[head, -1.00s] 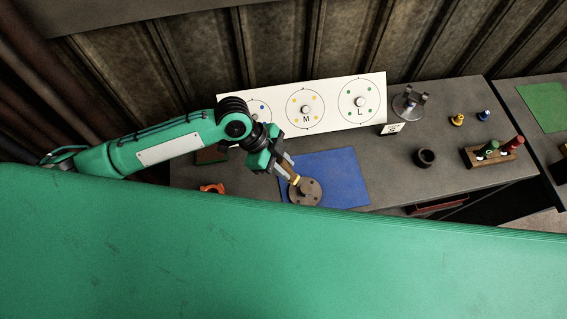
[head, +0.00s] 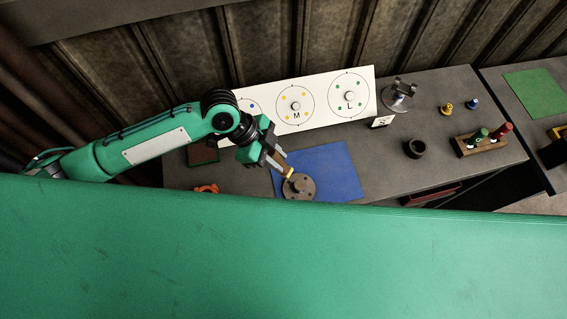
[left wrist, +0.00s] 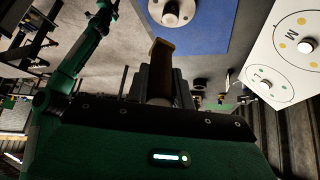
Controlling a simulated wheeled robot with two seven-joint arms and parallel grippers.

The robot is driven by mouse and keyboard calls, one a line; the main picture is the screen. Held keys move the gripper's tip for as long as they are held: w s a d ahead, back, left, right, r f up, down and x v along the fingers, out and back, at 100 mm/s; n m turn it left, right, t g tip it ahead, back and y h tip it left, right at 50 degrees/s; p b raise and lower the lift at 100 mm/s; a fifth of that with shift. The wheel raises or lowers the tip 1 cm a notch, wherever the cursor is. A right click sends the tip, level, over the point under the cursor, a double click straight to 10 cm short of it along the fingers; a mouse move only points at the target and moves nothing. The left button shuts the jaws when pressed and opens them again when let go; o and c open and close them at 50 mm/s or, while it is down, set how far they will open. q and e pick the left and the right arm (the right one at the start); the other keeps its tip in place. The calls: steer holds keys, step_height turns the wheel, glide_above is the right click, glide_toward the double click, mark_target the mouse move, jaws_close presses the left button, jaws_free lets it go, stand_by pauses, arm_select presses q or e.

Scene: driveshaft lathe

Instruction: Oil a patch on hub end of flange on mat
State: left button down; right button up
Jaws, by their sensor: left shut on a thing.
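A round brown-grey flange (head: 298,189) with a raised hub at its middle and holes around it lies on the blue mat (head: 336,170). It also shows at the top of the left wrist view (left wrist: 170,10). My left gripper (head: 276,160) is shut on an oiling tool (head: 285,169) with a brown body and a yellow band near its end. The tool slants down toward the hub from the upper left. Its end is close to the hub; I cannot tell whether they touch. In the left wrist view the tool (left wrist: 161,62) sticks out between the fingers. My right gripper is not in view.
A white board (head: 320,103) with marked circles stands behind the mat. An orange part (head: 206,188) lies left of the mat. A dark ring (head: 414,148), a metal fixture (head: 398,95) and a wooden rack (head: 480,146) stand to the right. A green surface fills the foreground.

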mark_target(282, 160)
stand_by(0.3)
arm_select(q)
steer(key=shift+s+d+f+y, duration=0.1)
steer(key=shift+d+f+y, duration=0.15)
steer(key=shift+d+f, duration=0.35)
steer(key=shift+s+d+f+y, duration=0.1)
steer(key=shift+d+f+y, duration=0.2)
steer(key=shift+d, duration=0.4)
